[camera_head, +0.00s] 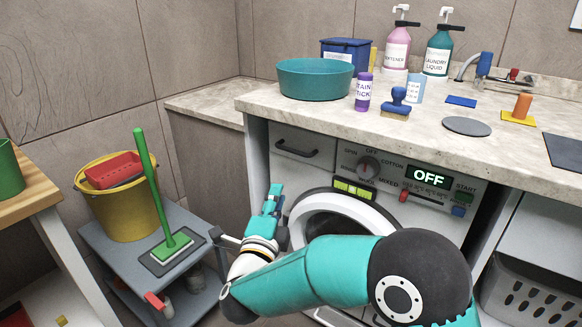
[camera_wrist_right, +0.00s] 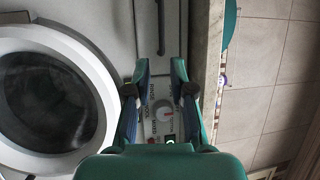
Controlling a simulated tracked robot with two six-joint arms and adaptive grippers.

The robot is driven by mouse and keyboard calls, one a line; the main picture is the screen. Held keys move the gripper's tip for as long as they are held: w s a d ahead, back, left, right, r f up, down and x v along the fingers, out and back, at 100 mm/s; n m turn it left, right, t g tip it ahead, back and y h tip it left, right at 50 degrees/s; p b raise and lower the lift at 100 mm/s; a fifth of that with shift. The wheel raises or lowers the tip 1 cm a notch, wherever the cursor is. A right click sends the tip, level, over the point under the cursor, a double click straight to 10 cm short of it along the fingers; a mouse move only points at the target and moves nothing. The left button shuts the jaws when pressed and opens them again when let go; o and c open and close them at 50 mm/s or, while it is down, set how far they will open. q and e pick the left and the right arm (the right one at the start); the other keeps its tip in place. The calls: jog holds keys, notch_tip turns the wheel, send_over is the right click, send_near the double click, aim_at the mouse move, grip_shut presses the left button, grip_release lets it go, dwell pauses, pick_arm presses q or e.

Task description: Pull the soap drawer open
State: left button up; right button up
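The soap drawer (camera_head: 290,158) is a grey panel at the top left of the white washing machine's front, with a dark bar handle (camera_head: 297,149). It looks shut, flush with the front. In the right wrist view the drawer (camera_wrist_right: 146,25) and its handle (camera_wrist_right: 161,27) lie beyond the fingertips. My right gripper (camera_head: 275,192) is in front of the machine, below and left of the handle, apart from it. In the right wrist view the gripper (camera_wrist_right: 159,68) has its fingers spread, with nothing between them. My left gripper is not in view.
The round door (camera_head: 340,215) is beside my right gripper, and the dial (camera_head: 368,167) is right of the drawer. The stone counter (camera_head: 290,112) overhangs above. A grey cart (camera_head: 115,255) with a yellow bucket (camera_head: 130,215) stands at left.

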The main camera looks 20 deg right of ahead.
aim_at(292, 152)
jog(key=b+x, duration=0.1)
jog(key=x, duration=1.5)
jog(key=shift+w+d+r, duration=0.2)
jog(key=shift+w+d, duration=0.05)
jog(key=shift+c, duration=0.2)
jog(key=shift+f, duration=0.1)
grip_shut()
